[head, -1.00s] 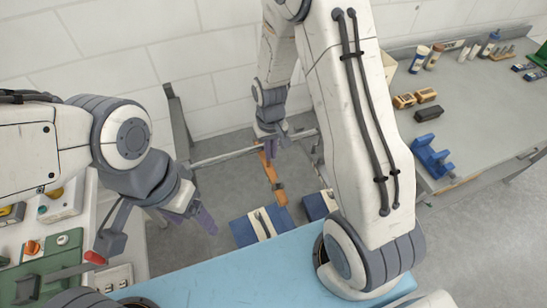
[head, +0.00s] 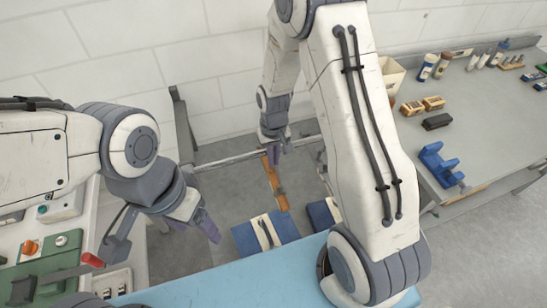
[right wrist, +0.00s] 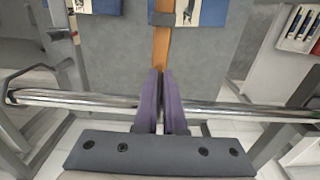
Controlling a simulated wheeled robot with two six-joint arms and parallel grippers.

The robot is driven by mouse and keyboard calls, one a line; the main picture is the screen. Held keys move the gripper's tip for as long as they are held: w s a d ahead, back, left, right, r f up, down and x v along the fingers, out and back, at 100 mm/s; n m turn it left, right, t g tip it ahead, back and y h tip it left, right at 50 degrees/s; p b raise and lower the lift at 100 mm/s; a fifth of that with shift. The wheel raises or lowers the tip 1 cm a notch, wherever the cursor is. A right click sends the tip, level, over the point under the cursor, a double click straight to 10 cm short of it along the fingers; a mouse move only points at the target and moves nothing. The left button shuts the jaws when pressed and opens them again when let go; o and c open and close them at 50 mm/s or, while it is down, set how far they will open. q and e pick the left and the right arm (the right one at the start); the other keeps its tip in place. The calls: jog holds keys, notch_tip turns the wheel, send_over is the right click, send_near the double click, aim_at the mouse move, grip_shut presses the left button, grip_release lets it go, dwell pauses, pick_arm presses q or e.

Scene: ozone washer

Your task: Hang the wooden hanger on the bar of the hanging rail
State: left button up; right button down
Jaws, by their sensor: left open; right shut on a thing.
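My right gripper (head: 275,154) is shut on the wooden hanger (head: 275,184), an orange-brown strip hanging down in the head view. In the right wrist view the purple fingers (right wrist: 161,100) close on the hanger (right wrist: 161,48). The bar (head: 228,160) of the hanging rail is a pale metal tube running left to right close to the gripper. In the right wrist view the bar (right wrist: 80,98) passes behind the fingers. I cannot see the hanger's hook or whether it touches the bar. My left gripper (head: 208,228) is open and empty, left of the rail.
A grey table (head: 490,120) at the right holds brushes, bottles and a blue holder (head: 440,165). A bench with a green device (head: 50,250) is at the lower left.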

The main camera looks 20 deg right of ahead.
jog(key=c, duration=0.9)
grip_release()
jog(key=shift+r, duration=0.1)
notch_tip(320, 180, up, 9)
jog(key=b, duration=0.2)
jog(key=s+a+r+n+b, duration=0.2)
jog(key=s+a+r+n, duration=0.15)
jog(key=s+a, duration=0.55)
jog(key=s+a+n, duration=0.1)
jog(key=s, duration=0.3)
jog(key=s+a+n+b, duration=0.1)
jog(key=s, duration=0.4)
jog(key=s+a+n+y+b, duration=0.1)
jog(key=s, duration=0.4)
jog(key=shift+s+r+n, duration=0.15)
jog(key=shift+s+n, duration=0.1)
jog(key=shift+n, duration=0.1)
